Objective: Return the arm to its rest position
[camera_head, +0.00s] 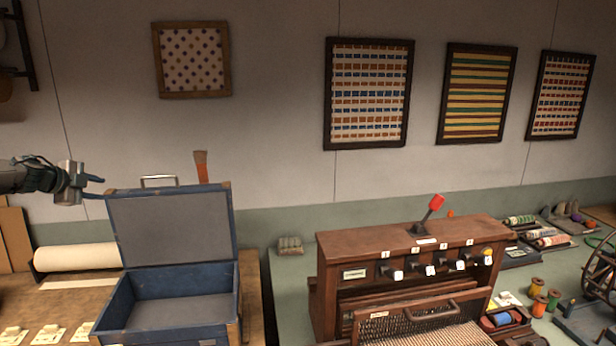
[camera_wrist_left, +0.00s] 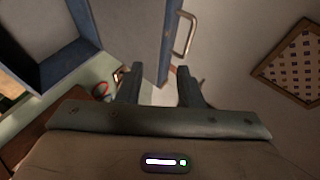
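My left gripper (camera_head: 94,187) comes in from the left edge in the head view, above and to the left of the open blue case (camera_head: 172,270). Its two fingers are apart with nothing between them. In the left wrist view the gripper (camera_wrist_left: 158,88) also shows spread fingers, with the case's blue lid edge (camera_wrist_left: 168,45) and metal handle (camera_wrist_left: 184,34) beyond them. The case lid stands upright and the inside I can see looks empty. My right gripper is in neither view.
A wooden cabinet with a red-knobbed lever (camera_head: 430,212) stands on the green bench at centre right. A white roll (camera_head: 78,257) and small cards (camera_head: 48,334) lie on the left table. Thread spools (camera_head: 538,287) and a wheel (camera_head: 603,265) are at right. Framed textiles (camera_head: 368,93) hang behind.

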